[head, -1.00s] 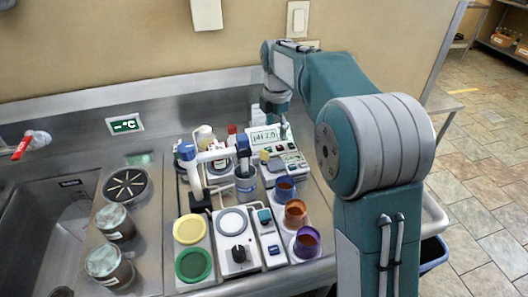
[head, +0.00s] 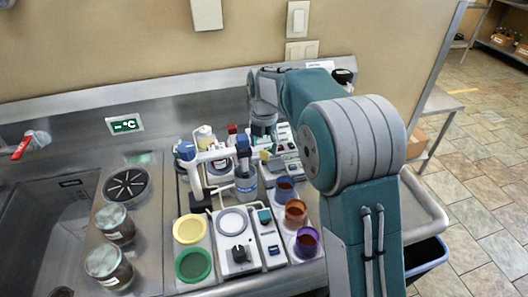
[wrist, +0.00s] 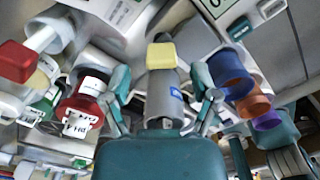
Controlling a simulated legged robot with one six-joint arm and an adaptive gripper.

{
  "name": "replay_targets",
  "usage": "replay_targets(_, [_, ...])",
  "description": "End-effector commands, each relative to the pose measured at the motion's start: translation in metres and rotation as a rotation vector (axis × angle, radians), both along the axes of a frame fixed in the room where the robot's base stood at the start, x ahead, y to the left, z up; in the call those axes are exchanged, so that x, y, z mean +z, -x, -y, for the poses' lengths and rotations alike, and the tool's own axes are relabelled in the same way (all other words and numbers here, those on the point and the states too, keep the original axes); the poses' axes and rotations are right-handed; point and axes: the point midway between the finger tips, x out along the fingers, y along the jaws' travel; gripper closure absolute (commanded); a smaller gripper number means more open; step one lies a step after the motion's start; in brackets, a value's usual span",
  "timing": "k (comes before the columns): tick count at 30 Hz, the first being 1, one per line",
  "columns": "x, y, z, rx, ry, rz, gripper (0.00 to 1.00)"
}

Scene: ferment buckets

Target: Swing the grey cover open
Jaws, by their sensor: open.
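My gripper (head: 262,132) hangs over the back of the bench, beside the pH meter (head: 285,145). In the wrist view its two teal fingers (wrist: 163,90) are spread apart. A grey rounded piece (wrist: 160,98) with a small blue label shows between them, below a yellow block (wrist: 161,55). This grey piece may be the grey cover; I cannot tell for certain. I see no clear contact between the fingers and it. In the head view the yellow block (head: 265,156) shows just below my gripper, and my arm hides part of the meter.
Blue (head: 285,188), orange (head: 295,212) and purple (head: 307,241) cups stand right of the stirrer (head: 238,255). A blue-topped electrode (head: 243,150) stands close left of my gripper. Red-capped bottles (wrist: 85,100) are left in the wrist view. Jars (head: 110,265) stand by the sink.

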Motion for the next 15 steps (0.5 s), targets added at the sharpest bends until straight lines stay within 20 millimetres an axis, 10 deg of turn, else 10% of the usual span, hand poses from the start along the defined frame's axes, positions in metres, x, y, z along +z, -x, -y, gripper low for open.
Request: replay_targets(15, [-0.026, 0.0, 0.0, -0.001, 0.0, 0.0, 0.23])
